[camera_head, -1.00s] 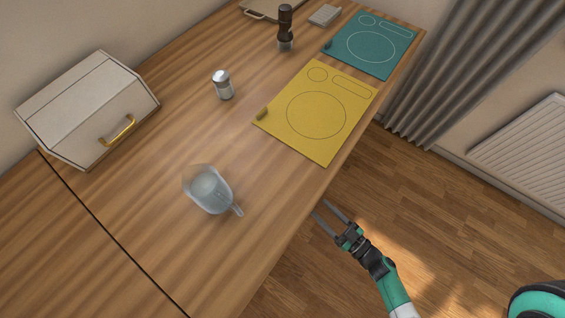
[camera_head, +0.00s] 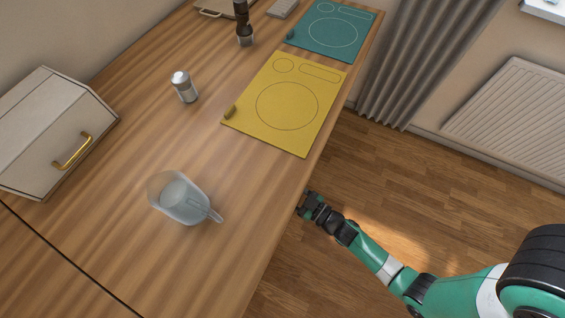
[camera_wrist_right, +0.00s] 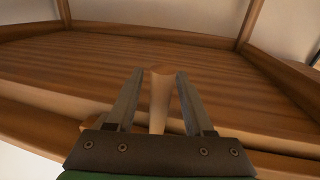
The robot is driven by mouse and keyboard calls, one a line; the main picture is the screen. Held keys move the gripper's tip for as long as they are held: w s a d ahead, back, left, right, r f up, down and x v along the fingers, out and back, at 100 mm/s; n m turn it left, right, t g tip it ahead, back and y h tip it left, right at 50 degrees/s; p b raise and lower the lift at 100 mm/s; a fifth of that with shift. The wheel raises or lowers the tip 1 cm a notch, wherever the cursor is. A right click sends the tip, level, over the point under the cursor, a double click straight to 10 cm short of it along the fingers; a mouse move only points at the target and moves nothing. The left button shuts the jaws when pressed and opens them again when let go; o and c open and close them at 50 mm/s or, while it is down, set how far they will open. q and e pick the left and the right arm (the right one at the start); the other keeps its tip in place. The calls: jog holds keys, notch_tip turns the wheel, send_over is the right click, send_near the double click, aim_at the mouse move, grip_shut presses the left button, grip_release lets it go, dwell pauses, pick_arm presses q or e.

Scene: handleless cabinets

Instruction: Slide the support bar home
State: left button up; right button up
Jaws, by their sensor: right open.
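In the right wrist view, a pale wooden bar (camera_wrist_right: 160,100) with a blunt end stands between the two fingers of my right gripper (camera_wrist_right: 160,74). The fingers are open, one on each side of the bar, and a narrow gap shows on the left. I cannot tell whether the right finger touches it. In the head view my right gripper (camera_head: 304,203) is at the front edge of the wooden counter (camera_head: 245,190), and the bar cannot be seen there. My left gripper is not in view.
On the counter are a clear jug (camera_head: 180,198), a shaker (camera_head: 184,87), a dark mill (camera_head: 243,25), a yellow mat (camera_head: 287,105), a teal mat (camera_head: 332,32) and a white box with a brass handle (camera_head: 50,130). Open floor (camera_head: 410,180) lies right of the counter.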

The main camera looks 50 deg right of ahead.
jog(key=shift+w, duration=0.15)
grip_shut()
dwell(1.4)
